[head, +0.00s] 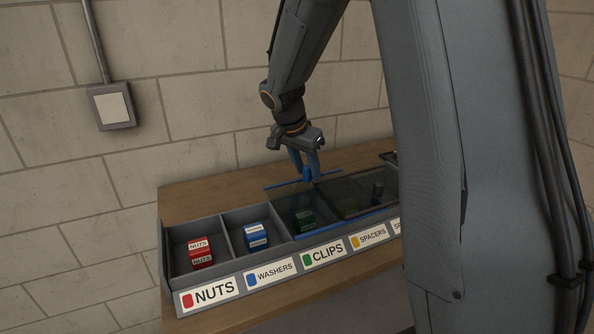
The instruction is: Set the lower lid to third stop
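A long grey divided bin tray (164,262) has a clear, dark-tinted lid with blue edging (303,237) over its middle part. The lid's left edge lies near the divider between the washers and clips compartments. A blue knob (307,174) stands by a blue bar at the tray's back edge. My gripper (306,170) points down at the knob, its two blue fingers a little apart around it. I cannot tell whether they press on it. A second dark-framed panel shows farther right, partly hidden by my arm; which lid is lower is unclear.
The nuts compartment holds a red box (201,252) and the washers compartment a blue box (256,236), both uncovered. A green box (305,221) shows through the lid in clips. The tray stands on a wooden bench (230,193) against a block wall. My arm hides the right end.

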